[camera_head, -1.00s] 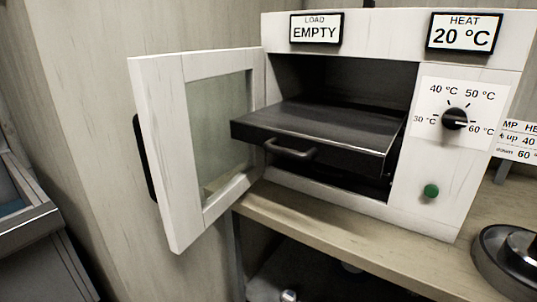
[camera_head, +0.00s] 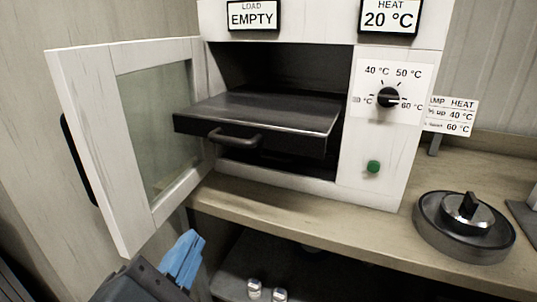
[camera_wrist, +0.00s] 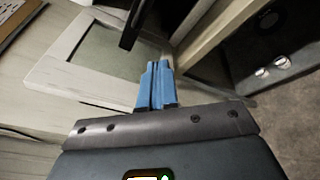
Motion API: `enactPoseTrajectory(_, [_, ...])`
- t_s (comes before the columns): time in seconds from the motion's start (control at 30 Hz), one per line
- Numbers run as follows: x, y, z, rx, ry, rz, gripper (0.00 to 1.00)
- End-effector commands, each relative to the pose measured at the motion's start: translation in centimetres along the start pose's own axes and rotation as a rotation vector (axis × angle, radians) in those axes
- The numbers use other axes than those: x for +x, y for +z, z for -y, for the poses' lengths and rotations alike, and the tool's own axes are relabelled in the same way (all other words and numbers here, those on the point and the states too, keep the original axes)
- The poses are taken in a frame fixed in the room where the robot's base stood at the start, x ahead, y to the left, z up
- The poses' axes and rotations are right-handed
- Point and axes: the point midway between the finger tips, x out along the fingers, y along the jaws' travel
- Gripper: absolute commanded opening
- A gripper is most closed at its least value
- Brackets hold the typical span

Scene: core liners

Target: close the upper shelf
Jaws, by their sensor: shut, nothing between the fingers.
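The upper shelf (camera_head: 262,112) is a dark flat drawer-like tray with a bar handle (camera_head: 233,137) on its front. It sticks out of the white oven cabinet (camera_head: 400,60) in the head view. The cabinet's glass-paned door (camera_head: 90,130) stands wide open to the left; it also shows in the wrist view (camera_wrist: 65,70). My gripper (camera_head: 186,250) has blue fingers and is at the bottom left of the head view, below the door and the shelf, apart from both. In the wrist view its fingertips (camera_wrist: 155,66) are together with nothing between them.
A wooden counter (camera_head: 290,215) carries the cabinet. A round dark device with a knob (camera_head: 465,225) stands on it at right. Below is a dark lower shelf with two small metallic items (camera_head: 266,291). A green button (camera_head: 373,167) and temperature dial (camera_head: 388,97) are on the cabinet front.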

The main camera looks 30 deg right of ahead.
Motion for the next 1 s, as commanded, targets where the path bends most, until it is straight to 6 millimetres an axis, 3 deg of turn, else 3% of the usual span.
enactPoseTrajectory(0.2, [4.3, 4.4, 1.1, -0.470, -0.114, 0.167, 0.00])
enactPoseTrajectory(0.4, [6.3, 7.2, 1.8, -0.772, -0.224, 0.241, 0.00])
enactPoseTrajectory(0.73, [8.2, 8.6, 2.3, -0.876, -0.266, 0.258, 0.00])
enactPoseTrajectory(1.0, [12.9, 10.2, 2.9, -0.873, -0.268, 0.258, 0.00])
